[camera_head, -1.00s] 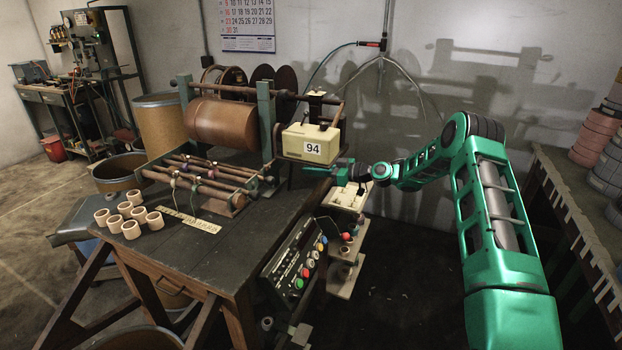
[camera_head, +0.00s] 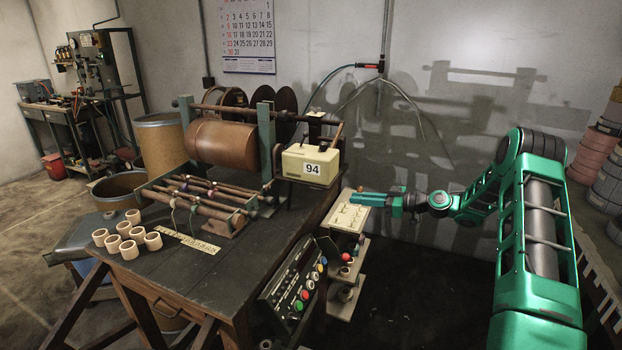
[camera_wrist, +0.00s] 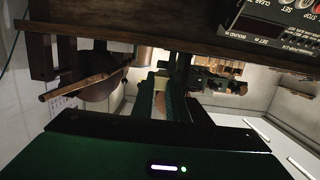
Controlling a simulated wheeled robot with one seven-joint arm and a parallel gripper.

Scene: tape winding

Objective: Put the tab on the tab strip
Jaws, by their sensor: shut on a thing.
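My gripper (camera_head: 362,200) is at the right of the workbench, its green fingers pointing left over a cream tray (camera_head: 345,217) with small pale pieces. In the wrist view the fingers (camera_wrist: 166,95) are close together, with a small yellowish piece (camera_wrist: 160,103) between them, probably the tab; its shape is mostly hidden. In the head view the held piece cannot be made out. A pale, marked strip (camera_head: 188,239), seemingly the tab strip, lies flat on the bench near the front, left of my gripper and well apart from it.
Several cream rings (camera_head: 128,250) stand left of the strip. Spindles (camera_head: 200,203), a brown roll (camera_head: 221,143) and a cream counter box (camera_head: 310,166) reading 94 stand behind. A control panel (camera_head: 292,285) fronts the bench (camera_head: 190,290). Bare bench top lies right of the strip.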

